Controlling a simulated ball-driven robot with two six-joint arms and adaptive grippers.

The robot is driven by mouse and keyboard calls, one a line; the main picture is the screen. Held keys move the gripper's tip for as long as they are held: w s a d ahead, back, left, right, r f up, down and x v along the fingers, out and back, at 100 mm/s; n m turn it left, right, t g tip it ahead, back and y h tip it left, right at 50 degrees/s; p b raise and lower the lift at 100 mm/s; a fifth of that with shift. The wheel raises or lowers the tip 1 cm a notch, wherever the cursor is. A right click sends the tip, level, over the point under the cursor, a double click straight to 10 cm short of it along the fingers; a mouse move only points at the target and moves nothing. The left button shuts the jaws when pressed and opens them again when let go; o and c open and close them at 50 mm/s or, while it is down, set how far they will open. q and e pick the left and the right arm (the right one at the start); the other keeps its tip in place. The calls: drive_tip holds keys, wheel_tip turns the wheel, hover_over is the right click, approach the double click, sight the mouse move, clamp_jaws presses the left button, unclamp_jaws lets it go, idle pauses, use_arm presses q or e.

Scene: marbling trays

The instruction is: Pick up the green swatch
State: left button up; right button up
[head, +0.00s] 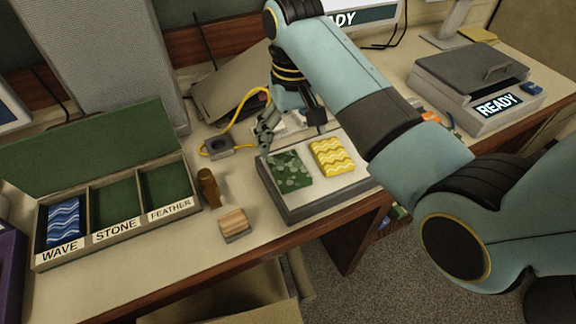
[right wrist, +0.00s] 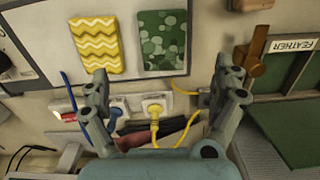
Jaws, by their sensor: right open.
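The green swatch (head: 290,173) has a pale pebble-like pattern and lies flat on the left part of a pale-topped tray (head: 312,210). A yellow swatch with white waves (head: 332,156) lies to its right. My right gripper (head: 291,135) is open and empty, above the tray's back side, behind the green swatch. In the right wrist view the green swatch (right wrist: 162,42) is beyond the fingertips (right wrist: 165,82), with nothing between the fingers touching it. The yellow swatch also shows there (right wrist: 97,45). My left gripper is not in view.
An open box (head: 115,240) at left has WAVE, STONE and FEATHER compartments; a blue swatch (head: 63,222) lies in WAVE. A wooden block (head: 234,224) and a brown upright object (head: 208,187) stand between box and tray. A grey READY machine (head: 470,90) stands at right. A yellow cable (head: 240,115) runs behind the tray.

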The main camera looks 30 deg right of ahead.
hover_over(288, 168)
drive_tip(key=s, duration=0.1)
drive_tip(key=f, duration=0.4)
drive_tip(key=shift+d, duration=0.25)
drive_tip(key=f, duration=0.3)
drive_tip(key=w+f, duration=0.1)
drive_tip(key=f, duration=0.1)
drive_tip(key=shift+a+f+p, duration=0.2)
drive_tip(key=shift+f+p, duration=0.1)
drive_tip(key=shift+f, duration=0.05)
drive_tip(key=c, duration=1.3)
drive_tip(key=shift+r, duration=0.1)
